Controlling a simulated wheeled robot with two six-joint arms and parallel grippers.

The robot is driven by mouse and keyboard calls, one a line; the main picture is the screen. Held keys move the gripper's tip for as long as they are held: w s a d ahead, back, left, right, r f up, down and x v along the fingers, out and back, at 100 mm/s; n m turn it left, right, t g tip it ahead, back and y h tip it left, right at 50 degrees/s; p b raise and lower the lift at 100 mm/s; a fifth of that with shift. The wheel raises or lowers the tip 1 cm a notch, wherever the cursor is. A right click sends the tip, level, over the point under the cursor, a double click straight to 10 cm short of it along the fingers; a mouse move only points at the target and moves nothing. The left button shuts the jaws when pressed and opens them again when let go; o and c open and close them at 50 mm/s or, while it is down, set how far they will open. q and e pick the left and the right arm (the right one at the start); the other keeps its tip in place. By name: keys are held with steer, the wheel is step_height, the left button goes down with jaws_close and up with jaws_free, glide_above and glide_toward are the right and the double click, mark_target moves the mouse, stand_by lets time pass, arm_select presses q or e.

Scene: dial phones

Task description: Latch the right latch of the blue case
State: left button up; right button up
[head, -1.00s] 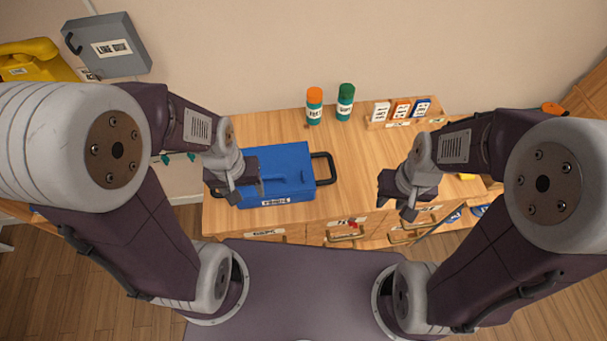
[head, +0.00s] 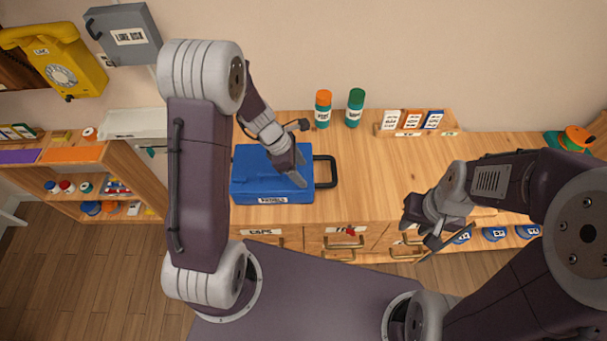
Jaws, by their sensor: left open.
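The blue case (head: 250,181) lies on the wooden worktop with its lid down. A label is on its front face, and a dark handle (head: 326,171) sticks out on its right side. My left gripper (head: 293,181) is open over the right part of the case and covers some of its top. I cannot make out the right latch or whether the gripper touches the case. My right gripper (head: 418,236) looks open and empty, near the front edge of the worktop, well right of the case.
An orange-capped bottle (head: 323,110) and a green-capped bottle (head: 355,108) stand behind the case. A card rack (head: 412,122) is at the back right. Drawers (head: 343,240) are below the front edge. The worktop between case and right gripper is clear.

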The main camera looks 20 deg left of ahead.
arm_select(q)
steer(key=shift+x, duration=0.8)
steer(key=shift+a+f, duration=0.1)
steer(key=shift+f, duration=0.15)
steer(key=shift+a+f, duration=0.1)
steer(key=shift+a, duration=0.1)
steer(key=shift+d, duration=0.1)
arm_select(e)
steer(key=shift+s+a+f, duration=0.1)
steer(key=shift+a+f, duration=0.05)
steer(key=shift+a, duration=0.25)
arm_select(q)
steer(key=shift+d, duration=0.1)
steer(key=c, duration=0.4)
jaws_close()
arm_select(e)
steer(key=shift+d, duration=0.15)
